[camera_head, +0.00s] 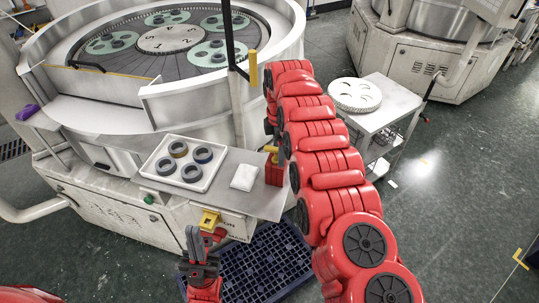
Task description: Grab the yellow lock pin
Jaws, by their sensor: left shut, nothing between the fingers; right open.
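A yellow T-shaped piece (271,151), which looks like the lock pin, stands upright at a red block (274,174) on the right of the grey shelf. My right gripper (269,127) is open just above it, apart from it as far as I can tell; my red arm partly hides the gripper. My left gripper (194,232) is shut and empty, pointing up in front of the shelf. Another yellow piece (209,219) sits on the machine front beside it.
The shelf (232,203) holds a white tray (158,188) with several dark rings and a white pad (244,177). A black post with a yellow grip (253,70) rises behind. A cart (397,103) stands right; a dark grated mat (262,268) lies below.

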